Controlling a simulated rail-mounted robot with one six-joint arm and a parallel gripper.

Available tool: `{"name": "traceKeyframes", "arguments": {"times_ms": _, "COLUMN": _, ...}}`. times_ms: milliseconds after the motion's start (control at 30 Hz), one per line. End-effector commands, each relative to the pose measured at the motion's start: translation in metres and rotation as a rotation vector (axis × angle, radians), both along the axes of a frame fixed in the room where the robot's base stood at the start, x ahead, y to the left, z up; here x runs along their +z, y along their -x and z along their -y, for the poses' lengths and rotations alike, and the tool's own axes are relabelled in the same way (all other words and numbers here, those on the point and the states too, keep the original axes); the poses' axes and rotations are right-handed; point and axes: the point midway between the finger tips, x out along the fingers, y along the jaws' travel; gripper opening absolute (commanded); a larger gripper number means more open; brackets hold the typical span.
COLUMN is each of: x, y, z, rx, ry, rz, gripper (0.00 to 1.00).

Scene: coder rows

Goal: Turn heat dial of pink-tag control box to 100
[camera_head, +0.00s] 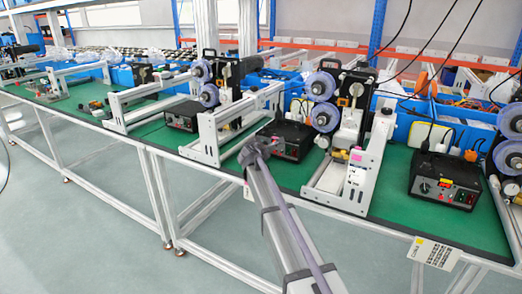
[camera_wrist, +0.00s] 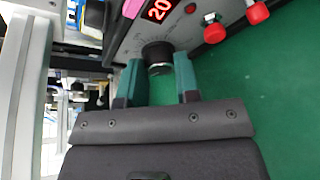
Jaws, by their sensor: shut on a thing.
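In the wrist view, the control box face (camera_wrist: 190,33) with a pink tag (camera_wrist: 132,8) is at the top. Its black heat dial (camera_wrist: 158,55) sits between the two teal fingers of my gripper (camera_wrist: 162,76), which is shut on it. A red-lit display (camera_wrist: 159,9) beside the tag reads 20, tilted and close to the frame edge, so more digits may be cut off. In the head view, my gripper (camera_head: 262,143) is at the front of the middle black control box (camera_head: 292,134); my arm hides part of that contact.
Red knobs (camera_wrist: 214,32) stick out right of the dial. Another black control box (camera_head: 445,180) stands to the right and one (camera_head: 182,117) to the left on the green bench. A white metal frame (camera_head: 340,195) stands right of the middle box. The floor in front is clear.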

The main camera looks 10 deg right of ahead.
Motion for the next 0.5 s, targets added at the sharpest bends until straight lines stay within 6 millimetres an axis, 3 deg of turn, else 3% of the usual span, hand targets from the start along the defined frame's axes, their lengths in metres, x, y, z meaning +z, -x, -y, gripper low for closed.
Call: {"name": "traceKeyframes", "arguments": {"times_ms": 500, "x": -0.0061, "y": 0.0029, "z": 0.0019, "rx": -0.001, "ry": -0.364, "rz": 0.300, "gripper": 0.06}}
